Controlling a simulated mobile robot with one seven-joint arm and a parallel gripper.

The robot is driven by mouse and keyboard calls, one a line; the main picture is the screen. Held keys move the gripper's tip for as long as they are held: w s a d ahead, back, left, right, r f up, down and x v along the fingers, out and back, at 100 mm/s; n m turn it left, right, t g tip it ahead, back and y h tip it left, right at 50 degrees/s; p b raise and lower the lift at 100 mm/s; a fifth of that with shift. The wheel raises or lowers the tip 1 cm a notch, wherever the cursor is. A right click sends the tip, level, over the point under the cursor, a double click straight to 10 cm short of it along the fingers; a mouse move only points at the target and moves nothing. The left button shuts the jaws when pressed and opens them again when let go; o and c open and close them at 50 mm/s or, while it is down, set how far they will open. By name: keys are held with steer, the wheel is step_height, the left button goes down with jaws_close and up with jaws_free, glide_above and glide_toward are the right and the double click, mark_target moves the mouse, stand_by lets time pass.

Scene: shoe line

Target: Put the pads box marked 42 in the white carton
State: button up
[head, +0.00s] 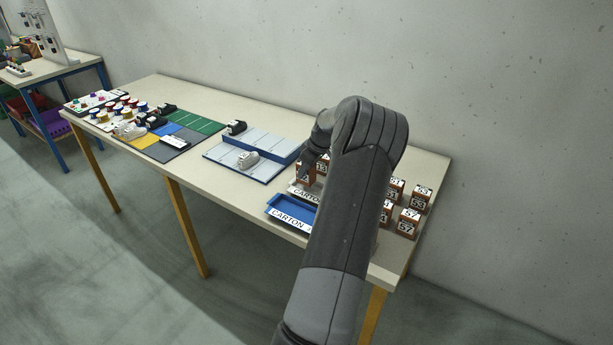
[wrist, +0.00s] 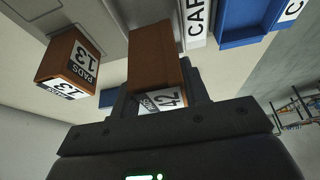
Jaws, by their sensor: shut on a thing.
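The pads box marked 42 (wrist: 154,55) is brown with a white label. It is between the fingers of my gripper (wrist: 158,92), which is shut on it in the wrist view. The white carton (wrist: 196,38), with a label reading "CAR", is just right of the held box in that view. In the head view, a label reading "CARTON" (head: 304,193) shows beside my arm at the near side of the table, and my arm hides much of this area. I cannot tell how high the box is held.
A brown pads box marked 13 (wrist: 65,63) stands left of the held box in the wrist view. A blue carton (head: 287,207) is in front of the white one. Several numbered boxes, one marked 57 (head: 408,224), stand at the right end of the table (head: 228,193).

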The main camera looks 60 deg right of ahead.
mark_target(307, 176)
steer(key=shift+f, duration=1.5)
steer(key=shift+f, duration=0.1)
steer(key=o, duration=1)
